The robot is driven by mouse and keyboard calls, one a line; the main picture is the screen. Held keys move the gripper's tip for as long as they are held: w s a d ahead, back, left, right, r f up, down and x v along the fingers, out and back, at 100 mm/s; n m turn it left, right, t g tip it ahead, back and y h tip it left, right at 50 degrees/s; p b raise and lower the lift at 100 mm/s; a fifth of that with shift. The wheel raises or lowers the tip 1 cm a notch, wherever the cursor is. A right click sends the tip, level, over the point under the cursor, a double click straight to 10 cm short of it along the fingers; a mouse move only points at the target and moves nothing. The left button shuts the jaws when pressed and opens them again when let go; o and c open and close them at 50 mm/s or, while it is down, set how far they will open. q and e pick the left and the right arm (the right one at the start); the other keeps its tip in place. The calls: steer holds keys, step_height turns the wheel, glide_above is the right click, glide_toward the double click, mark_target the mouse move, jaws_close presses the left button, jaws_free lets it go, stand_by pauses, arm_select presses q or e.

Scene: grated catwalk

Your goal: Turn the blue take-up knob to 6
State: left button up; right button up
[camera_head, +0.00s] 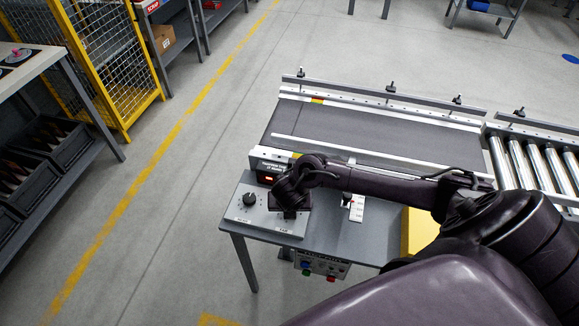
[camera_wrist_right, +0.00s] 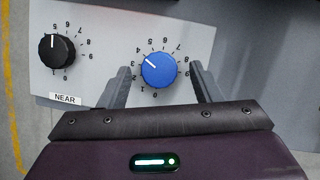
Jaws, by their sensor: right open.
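The blue take-up knob (camera_wrist_right: 158,70) sits on a light grey control panel (camera_wrist_right: 100,20) in the right wrist view. Its white pointer line points to the upper left, near the 4 of the printed scale; the 6 lies at its upper right. My right gripper (camera_wrist_right: 162,77) is open, with one finger on each side of the blue knob and a visible gap on both sides. In the head view my right gripper (camera_head: 290,193) is over the right part of the panel and hides the blue knob. My left gripper is not in view.
A black knob (camera_wrist_right: 57,50) with its own scale and a NEAR label is left of the blue one. The panel is on a grey table (camera_head: 345,240) before a belt conveyor (camera_head: 380,137). A slider plate (camera_head: 356,210) is right of my gripper.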

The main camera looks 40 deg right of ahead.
steer(key=shift+f, duration=0.2)
steer(key=c, duration=1)
steer(key=shift+w+a+r+m+p, duration=0.1)
steer(key=shift+r+m+p, duration=0.1)
steer(key=shift+m+p, duration=0.85)
steer(key=m+g+p, duration=0.1)
steer(key=m+p, duration=0.1)
steer(key=m+h+p, duration=0.1)
steer(key=m+p, duration=0.1)
steer(key=shift+w+a+g+p, duration=0.1)
steer(key=shift+a+g+p, duration=0.05)
steer(key=shift+g+p, duration=0.25)
steer(key=m+g+p, duration=0.1)
steer(key=m+p, duration=0.1)
steer(key=m, duration=0.1)
steer(key=shift+w+f+h, duration=0.1)
steer(key=shift+w+h, duration=0.05)
steer(key=shift+h, duration=0.25)
steer(key=shift+w+f+m+g+p, duration=0.1)
steer(key=shift+m+g+p, duration=0.55)
steer(key=shift+m, duration=0.8)
